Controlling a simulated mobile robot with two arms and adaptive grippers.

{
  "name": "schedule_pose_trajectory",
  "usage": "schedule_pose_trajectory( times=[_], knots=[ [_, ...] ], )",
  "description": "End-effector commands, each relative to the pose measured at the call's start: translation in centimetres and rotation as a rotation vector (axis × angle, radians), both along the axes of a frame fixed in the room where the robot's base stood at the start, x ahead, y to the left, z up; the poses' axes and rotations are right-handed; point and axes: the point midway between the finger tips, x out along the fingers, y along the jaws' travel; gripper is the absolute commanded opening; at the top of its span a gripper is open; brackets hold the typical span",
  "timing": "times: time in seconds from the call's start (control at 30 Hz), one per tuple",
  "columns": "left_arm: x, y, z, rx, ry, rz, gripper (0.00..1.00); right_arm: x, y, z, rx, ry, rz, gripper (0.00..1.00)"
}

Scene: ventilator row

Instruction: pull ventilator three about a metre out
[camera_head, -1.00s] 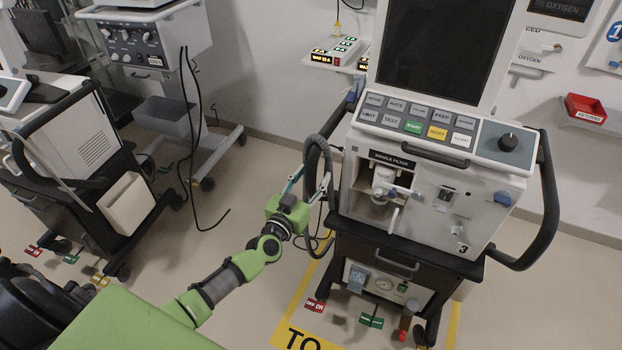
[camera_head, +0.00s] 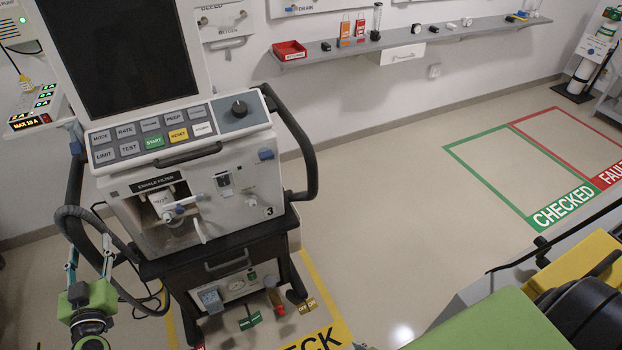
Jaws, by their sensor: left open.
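Ventilator three (camera_head: 240,190), marked with a 3, stands at the left on a dark cart with a dark screen above its keys. A black push handle (camera_head: 303,150) curves down its right side, and another handle (camera_head: 76,185) is on its left. A corrugated hose (camera_head: 100,228) loops at that left side. My left gripper (camera_head: 89,262) is at the lower left, open, with its fingers on either side of the dark handle and hose area. I cannot tell whether they touch. My right gripper is not in view.
Coloured pedals, one green (camera_head: 250,320) and one yellow (camera_head: 307,305), show at the cart's foot, inside a yellow floor outline (camera_head: 325,290). Green CHECKED (camera_head: 490,190) and red FAULT (camera_head: 560,118) outlines lie at the right. Floor between is clear. A wall shelf (camera_head: 350,52) runs behind.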

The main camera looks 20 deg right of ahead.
Motion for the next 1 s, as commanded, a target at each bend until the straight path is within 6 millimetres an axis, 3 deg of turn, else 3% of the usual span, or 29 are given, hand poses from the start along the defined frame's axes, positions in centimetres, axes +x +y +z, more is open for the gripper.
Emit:
schedule_pose_trajectory(
  times=[0.03, 0.2, 0.37, 0.5, 0.7, 0.8, 1.0],
  knots=[
    [0.0, 0.0, 0.0, 0.000, 0.000, 0.000, 0.44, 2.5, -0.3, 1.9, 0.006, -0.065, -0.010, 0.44],
    [0.0, 0.0, 0.0, 0.000, 0.000, 0.000, 0.44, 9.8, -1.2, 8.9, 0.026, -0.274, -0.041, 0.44],
    [0.0, 0.0, 0.0, 0.000, 0.000, 0.000, 0.44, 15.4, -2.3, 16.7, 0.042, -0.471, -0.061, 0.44],
    [0.0, 0.0, 0.0, 0.000, 0.000, 0.000, 0.44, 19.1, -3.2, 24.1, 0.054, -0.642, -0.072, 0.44],
    [0.0, 0.0, 0.0, 0.000, 0.000, 0.000, 0.44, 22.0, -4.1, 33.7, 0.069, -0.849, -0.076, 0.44],
    [0.0, 0.0, 0.0, 0.000, 0.000, 0.000, 0.44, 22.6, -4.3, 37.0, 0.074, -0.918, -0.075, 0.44],
    [0.0, 0.0, 0.0, 0.000, 0.000, 0.000, 0.44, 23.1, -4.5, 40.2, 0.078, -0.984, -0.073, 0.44]
  ],
)
